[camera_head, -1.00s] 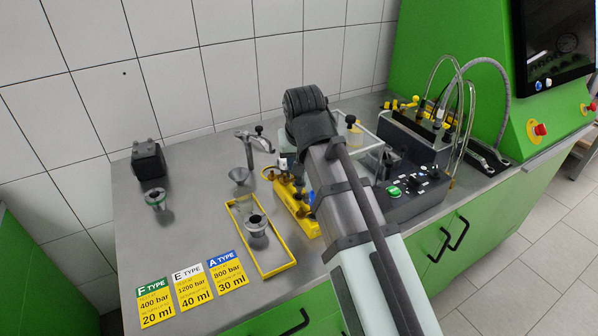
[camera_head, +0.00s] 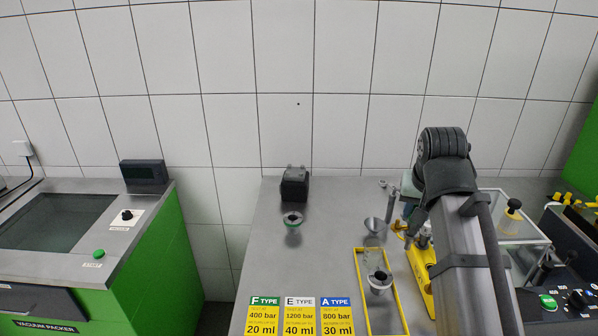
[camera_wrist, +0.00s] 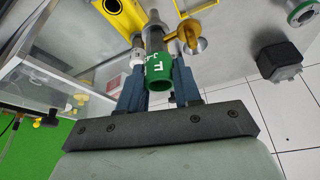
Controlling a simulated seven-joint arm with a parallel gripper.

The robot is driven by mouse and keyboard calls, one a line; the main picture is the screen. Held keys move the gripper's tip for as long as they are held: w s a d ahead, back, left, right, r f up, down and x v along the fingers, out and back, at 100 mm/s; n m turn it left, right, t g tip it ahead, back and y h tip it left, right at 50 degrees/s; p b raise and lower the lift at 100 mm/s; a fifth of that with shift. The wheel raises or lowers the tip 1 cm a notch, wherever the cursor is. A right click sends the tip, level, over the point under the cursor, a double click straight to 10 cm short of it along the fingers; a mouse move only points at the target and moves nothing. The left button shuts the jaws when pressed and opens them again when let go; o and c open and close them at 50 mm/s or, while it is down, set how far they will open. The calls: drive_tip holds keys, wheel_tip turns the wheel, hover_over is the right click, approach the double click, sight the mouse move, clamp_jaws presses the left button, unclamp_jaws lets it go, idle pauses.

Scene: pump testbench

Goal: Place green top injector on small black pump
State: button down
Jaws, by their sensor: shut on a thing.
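The green top injector (camera_wrist: 159,70) has a green collar marked F and a grey metal body. In the wrist view my gripper (camera_wrist: 158,52) is shut on it, with one blue finger on each side. A small black block (camera_head: 295,184), apparently the small black pump, stands at the back left of the bench by the wall. It also shows in the wrist view (camera_wrist: 278,60), apart from the gripper.
A metal cup with a green ring (camera_head: 291,220) stands in front of the black block. A yellow frame (camera_head: 362,290) holds a grey cup (camera_head: 379,282). A funnel (camera_head: 375,224), a yellow holder (camera_head: 421,272) and a clear box (camera_head: 520,228) stand near my arm. The bench's left part is mostly clear.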

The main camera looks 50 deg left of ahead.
drive_tip(key=w+a+r+n+g+y, duration=0.1)
drive_tip(key=w+a+r+n, duration=0.15)
drive_tip(key=a, duration=1.25)
drive_tip(key=w+a+r+n, duration=0.1)
drive_tip(key=w+a+r, duration=0.25)
drive_tip(key=a, duration=1.05)
drive_tip(key=w+a+r+n+g+y, duration=0.15)
drive_tip(key=a+r, duration=0.25)
drive_tip(key=a, duration=1.1)
wheel_tip(320, 180, down, 10)
drive_tip(key=n, duration=0.2)
drive_tip(key=shift+w+r+n, duration=0.25)
drive_tip(key=shift+n, duration=0.05)
drive_tip(key=shift+h, duration=0.25)
drive_tip(key=shift+f, duration=0.2)
drive_tip(key=c, duration=0.8)
unclamp_jaws()
